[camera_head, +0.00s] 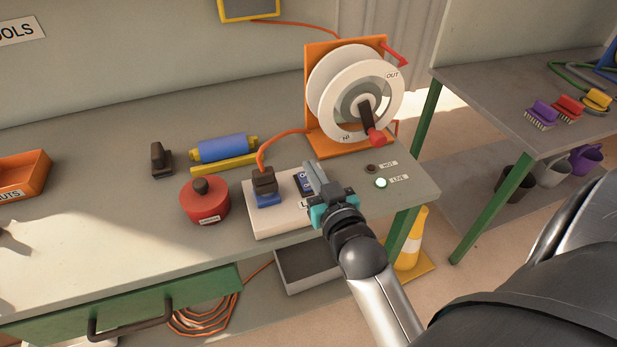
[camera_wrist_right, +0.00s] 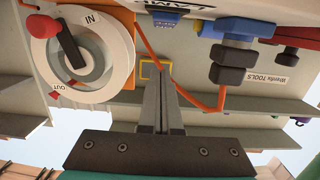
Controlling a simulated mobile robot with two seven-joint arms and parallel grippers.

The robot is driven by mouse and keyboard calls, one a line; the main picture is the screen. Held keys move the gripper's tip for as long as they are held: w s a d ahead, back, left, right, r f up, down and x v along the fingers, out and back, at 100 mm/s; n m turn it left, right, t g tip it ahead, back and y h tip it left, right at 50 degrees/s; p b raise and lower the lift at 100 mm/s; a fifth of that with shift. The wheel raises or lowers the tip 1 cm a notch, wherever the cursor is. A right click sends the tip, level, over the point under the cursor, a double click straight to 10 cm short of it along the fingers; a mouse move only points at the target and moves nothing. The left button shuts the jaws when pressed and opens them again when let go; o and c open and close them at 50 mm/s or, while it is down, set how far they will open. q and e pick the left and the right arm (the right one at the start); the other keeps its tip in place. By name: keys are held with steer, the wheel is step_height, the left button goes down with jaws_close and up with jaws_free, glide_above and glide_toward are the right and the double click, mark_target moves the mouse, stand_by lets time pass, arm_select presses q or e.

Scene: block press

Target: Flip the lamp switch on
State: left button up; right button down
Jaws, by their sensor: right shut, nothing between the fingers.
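In the head view the lamp switch (camera_head: 303,182) is a blue rocker on a white socket box (camera_head: 285,216), partly hidden by my right gripper. My right gripper (camera_head: 315,176) is shut and empty, its fingertips just right of the switch; I cannot tell whether they touch it. In the right wrist view, which is upside down, the blue switch (camera_wrist_right: 165,17) shows at the top edge beside the LAMP lettering. The shut fingers (camera_wrist_right: 153,84) stand below it in that picture. My left gripper is not in view.
A black plug with an orange cable (camera_head: 264,183) sits on the box. A reel (camera_head: 328,99) stands behind it. A red pot (camera_head: 205,203) is left, near a blue roller (camera_head: 221,148). A green LIVE light (camera_head: 381,183) glows at right; the HOT light (camera_head: 372,168) is dark.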

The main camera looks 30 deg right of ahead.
mark_target(308, 184)
steer(key=w+f, duration=0.1)
steer(key=w+f+b, duration=0.1)
steer(key=shift+w+d+f, duration=0.15)
steer(key=shift+d+f, duration=0.1)
steer(key=shift+f, duration=0.05)
steer(key=shift+w+f+b, duration=0.1)
steer(key=shift+f+b, duration=0.25)
steer(key=shift+f, duration=0.45)
steer(key=shift+r+p, duration=0.1)
steer(key=shift+p, duration=0.4)
steer(key=g+p, duration=0.1)
steer(key=p, duration=0.3)
steer(key=shift+w+d, duration=0.1)
steer(key=shift+w, duration=0.1)
steer(key=shift+f+g, duration=0.3)
steer(key=shift+f, duration=0.1)
steer(key=shift+r, duration=0.1)
